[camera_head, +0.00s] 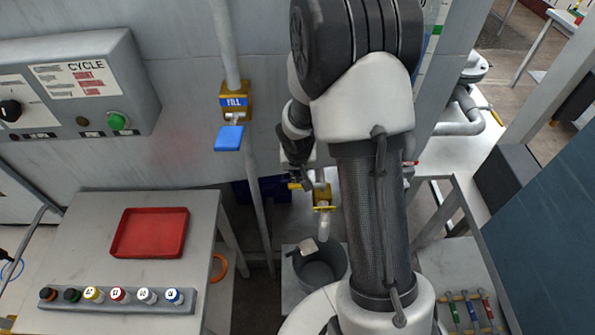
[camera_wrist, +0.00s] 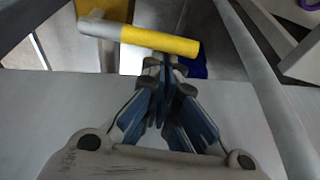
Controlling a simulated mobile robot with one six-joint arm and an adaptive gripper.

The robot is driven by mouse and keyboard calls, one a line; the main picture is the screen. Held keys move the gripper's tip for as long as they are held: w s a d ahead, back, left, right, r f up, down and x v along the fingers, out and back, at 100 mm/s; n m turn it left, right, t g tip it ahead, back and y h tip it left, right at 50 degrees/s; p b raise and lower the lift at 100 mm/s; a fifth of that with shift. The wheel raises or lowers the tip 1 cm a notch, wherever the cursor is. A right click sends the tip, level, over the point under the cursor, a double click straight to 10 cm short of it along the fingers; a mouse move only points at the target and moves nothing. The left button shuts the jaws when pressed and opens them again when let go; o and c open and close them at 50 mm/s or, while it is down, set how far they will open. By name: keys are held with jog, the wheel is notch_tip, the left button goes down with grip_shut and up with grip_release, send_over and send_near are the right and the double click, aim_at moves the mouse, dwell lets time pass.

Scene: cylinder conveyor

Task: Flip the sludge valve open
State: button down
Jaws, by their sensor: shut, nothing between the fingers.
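The sludge valve (camera_head: 322,194) is a brass-yellow body low on a pipe, right of centre in the head view, above a grey bucket (camera_head: 322,270). Its yellow lever (camera_wrist: 160,41) lies nearly level across the upper part of the wrist view, with a pale stem at its left. In the head view a yellow end (camera_head: 294,186) shows left of the valve, just under my gripper (camera_head: 303,178). In the wrist view my gripper (camera_wrist: 160,62) is shut and empty, its tips at the lever's near edge. I cannot tell whether they touch it. My arm partly hides the valve area.
A blue-handled FILL valve (camera_head: 235,100) hangs on a pipe to the left. The CYCLE control box (camera_head: 90,85) is at upper left. A table (camera_head: 90,220) with a red tray (camera_head: 150,233) and a rack of several capped vials (camera_head: 118,298) stands at lower left.

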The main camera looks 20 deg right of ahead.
aim_at(295, 187)
jog(key=shift+s+a+n+p, duration=0.4)
jog(key=shift+n+p, duration=0.4)
jog(key=shift+p, duration=0.75)
jog(key=n+p, duration=0.1)
jog(key=p, duration=0.1)
jog(key=s+n+y+p, duration=0.1)
jog(key=p, duration=0.1)
jog(key=shift+s+a+p, duration=0.3)
jog(key=n+p, duration=0.1)
jog(key=p, duration=0.1)
jog(key=s+n+y+p, duration=0.1)
jog(key=p, duration=0.1)
jog(key=shift+s+a+r+n, duration=0.2)
jog(key=shift+s+a+n, duration=0.05)
jog(key=shift+n, duration=0.05)
jog(key=shift+s+a+n+p, duration=0.1)
jog(key=shift+s+n+p, duration=0.45)
jog(key=shift+n+p, duration=0.35)
jog(key=s+d+n+g+y+p, duration=0.1)
jog(key=s+d+n+y+p, duration=0.1)
jog(key=s+n+p, duration=0.4)
jog(key=shift+s+d+f+n+g+y+p, duration=0.15)
jog(key=shift+d+f+n+g+y+p, duration=0.2)
jog(key=shift+n+p, duration=1.5)
jog(key=shift+m+p, duration=0.35)
jog(key=shift+p, duration=0.05)
jog(key=shift+r, duration=0.1)
